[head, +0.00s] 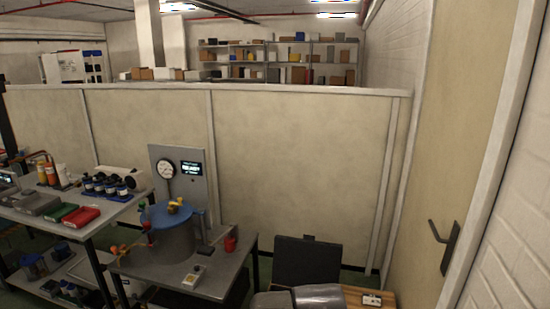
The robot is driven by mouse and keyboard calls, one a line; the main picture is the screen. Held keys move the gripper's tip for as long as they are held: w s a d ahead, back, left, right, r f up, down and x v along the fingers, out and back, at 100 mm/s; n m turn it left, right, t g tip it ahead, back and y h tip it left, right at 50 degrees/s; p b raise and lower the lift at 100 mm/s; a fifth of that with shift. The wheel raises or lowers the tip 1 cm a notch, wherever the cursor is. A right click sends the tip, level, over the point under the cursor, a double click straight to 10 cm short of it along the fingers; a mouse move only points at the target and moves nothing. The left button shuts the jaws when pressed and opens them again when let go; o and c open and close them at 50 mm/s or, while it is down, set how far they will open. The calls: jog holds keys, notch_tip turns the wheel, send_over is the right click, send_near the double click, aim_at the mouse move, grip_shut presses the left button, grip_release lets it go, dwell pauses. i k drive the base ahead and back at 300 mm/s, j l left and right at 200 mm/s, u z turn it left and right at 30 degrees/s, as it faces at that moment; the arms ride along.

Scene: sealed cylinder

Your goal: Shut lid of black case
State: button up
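A dark upright panel (307,260) stands at the bottom right of centre in the head view, at the back of a wooden surface (385,292). It looks like the raised lid of the black case. The body of the case is hidden behind grey rounded parts at the bottom edge, which seem to be my arm. My gripper's fingers do not show.
Left of the panel, a metal table holds a blue-topped cylinder (172,235), a gauge panel (183,172) and a red cup (231,243). A small white device (372,299) lies on the wood. A partition wall (295,170) stands behind; a door (450,170) is at right.

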aim_at(297, 262)
jog(key=k+j, duration=0.25)
jog(key=i+l+z, duration=0.1)
jog(key=i, duration=1.4)
